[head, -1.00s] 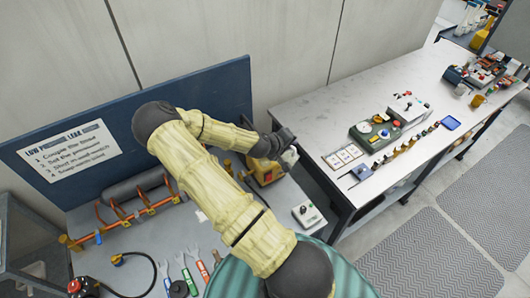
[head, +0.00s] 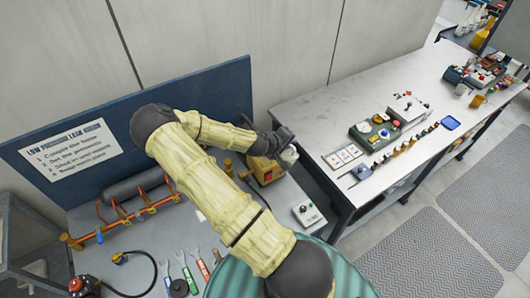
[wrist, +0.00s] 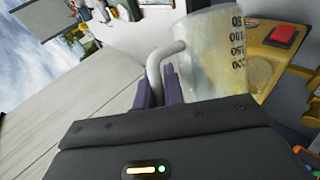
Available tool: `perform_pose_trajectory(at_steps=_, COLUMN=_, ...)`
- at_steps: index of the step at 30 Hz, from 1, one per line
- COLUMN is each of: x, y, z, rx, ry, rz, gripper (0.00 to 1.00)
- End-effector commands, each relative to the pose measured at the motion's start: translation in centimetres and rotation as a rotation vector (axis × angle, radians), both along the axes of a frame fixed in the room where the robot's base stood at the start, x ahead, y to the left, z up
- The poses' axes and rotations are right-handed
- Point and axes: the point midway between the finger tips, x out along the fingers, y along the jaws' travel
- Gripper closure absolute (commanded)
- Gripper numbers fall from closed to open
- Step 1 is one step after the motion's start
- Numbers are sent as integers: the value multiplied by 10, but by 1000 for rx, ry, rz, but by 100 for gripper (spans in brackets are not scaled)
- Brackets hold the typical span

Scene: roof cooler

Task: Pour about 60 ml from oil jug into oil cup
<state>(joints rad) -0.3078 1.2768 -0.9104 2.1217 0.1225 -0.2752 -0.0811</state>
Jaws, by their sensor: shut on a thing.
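The oil jug (wrist: 212,55) is a pale, translucent vessel with dark volume marks and a white loop handle (wrist: 158,70). In the wrist view my gripper (wrist: 160,88) has its dark purple fingers shut on this handle. A yellowish tint shows in the jug, but I cannot tell its level. In the head view my gripper (head: 281,139) holds the small whitish jug (head: 289,156) beside the yellow machine at the right end of the blue-backed bench. The gripper partly hides the jug there. I cannot make out the oil cup for certain in either view.
The yellow machine (head: 264,170) stands close under the jug. A grey control box (head: 308,214) is in front of it. Wrenches (head: 187,275) and an orange pipe rack (head: 125,216) lie to the left. A pale workbench (head: 300,112) with devices is at right.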

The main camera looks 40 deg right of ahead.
Motion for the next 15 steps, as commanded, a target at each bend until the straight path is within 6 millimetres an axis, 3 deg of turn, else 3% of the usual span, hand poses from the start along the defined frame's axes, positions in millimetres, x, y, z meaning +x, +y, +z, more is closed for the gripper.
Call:
perform_pose_trajectory(at_steps=3, x=-12, y=-6, z=-16, rx=41, ry=-97, rz=-12, gripper=100)
perform_pose_trajectory(at_steps=9, x=-22, y=-9, z=-17, rx=109, ry=-262, rz=-10, gripper=100)
perform_pose_trajectory(at_steps=15, x=-21, y=-8, z=-14, rx=115, ry=-277, rz=-1, gripper=100)
